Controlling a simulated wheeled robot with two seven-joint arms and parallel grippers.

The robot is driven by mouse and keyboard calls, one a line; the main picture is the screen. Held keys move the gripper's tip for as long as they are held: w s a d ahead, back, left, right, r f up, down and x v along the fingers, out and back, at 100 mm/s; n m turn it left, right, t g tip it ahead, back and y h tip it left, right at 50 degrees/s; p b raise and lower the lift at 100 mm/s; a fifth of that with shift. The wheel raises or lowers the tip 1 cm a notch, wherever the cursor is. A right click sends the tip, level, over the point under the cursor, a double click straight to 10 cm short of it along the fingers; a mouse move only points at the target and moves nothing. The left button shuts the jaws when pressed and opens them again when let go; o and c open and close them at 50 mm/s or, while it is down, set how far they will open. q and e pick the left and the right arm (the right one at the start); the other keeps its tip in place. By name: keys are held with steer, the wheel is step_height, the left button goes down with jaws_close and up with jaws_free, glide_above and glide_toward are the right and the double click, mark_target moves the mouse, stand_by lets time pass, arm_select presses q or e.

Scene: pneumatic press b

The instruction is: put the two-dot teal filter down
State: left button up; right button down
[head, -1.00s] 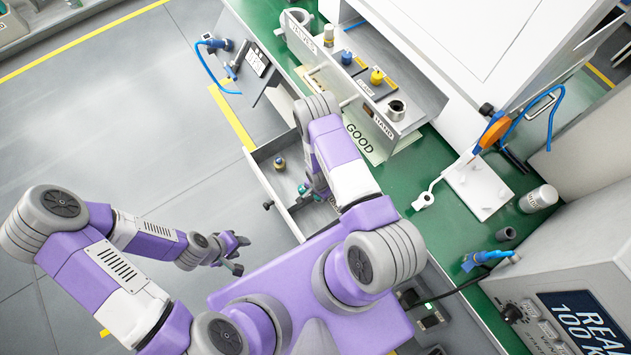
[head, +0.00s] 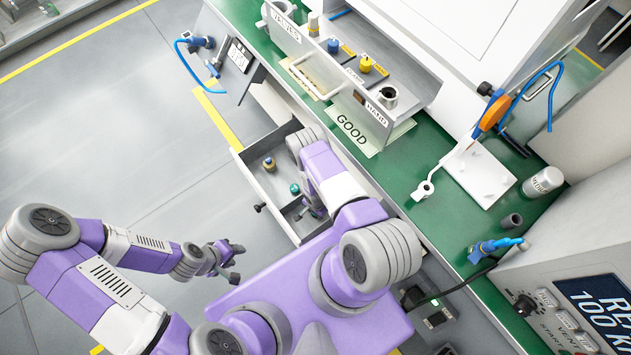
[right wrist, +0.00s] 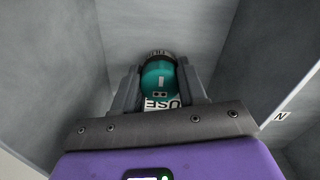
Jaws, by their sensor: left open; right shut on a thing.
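The teal filter (right wrist: 158,78) has a dark cap and a white mark; I cannot count its dots. My right gripper (right wrist: 158,92) is shut on it, one finger on each side. Grey walls surround them in the right wrist view. In the head view my right gripper (head: 314,208) reaches down into the open drawer (head: 250,184), partly hidden by my arm. A small teal thing (head: 295,188) shows beside it. Whether the filter touches the drawer floor I cannot tell. My left gripper (head: 236,262) is open and empty, over the floor.
A yellow-and-dark fitting (head: 269,165) stands in the drawer. Above is the green bench (head: 420,165) with a "GOOD" label (head: 352,130) and a grey rack (head: 345,95) of fittings. A white plate (head: 477,175) lies to the right. Floor at left is clear.

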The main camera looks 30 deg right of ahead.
steer(key=shift+r, duration=0.1)
steer(key=shift+f, duration=0.25)
steer(key=c, duration=0.6)
jaws_free()
steer(key=shift+r, duration=0.1)
step_height(320, 180, up, 12)
steer(key=p, duration=0.5)
steer(key=s+a+r+n+y, duration=0.1)
steer(key=s+a+r+n, duration=0.1)
steer(key=a+r+n, duration=0.2)
steer(key=s+a+r+n+y, duration=0.1)
steer(key=a+r+n, duration=0.2)
steer(key=r, duration=0.7)
steer(key=s+a+r+n+y, duration=0.2)
steer(key=a+r+n, duration=0.2)
steer(key=a+r, duration=0.1)
steer(key=shift+s+a+r+n+t, duration=0.15)
steer(key=shift+s+r, duration=0.05)
steer(key=shift+r, duration=0.25)
steer(key=shift+s+a+r+n+t, duration=0.15)
steer(key=shift+r, duration=0.3)
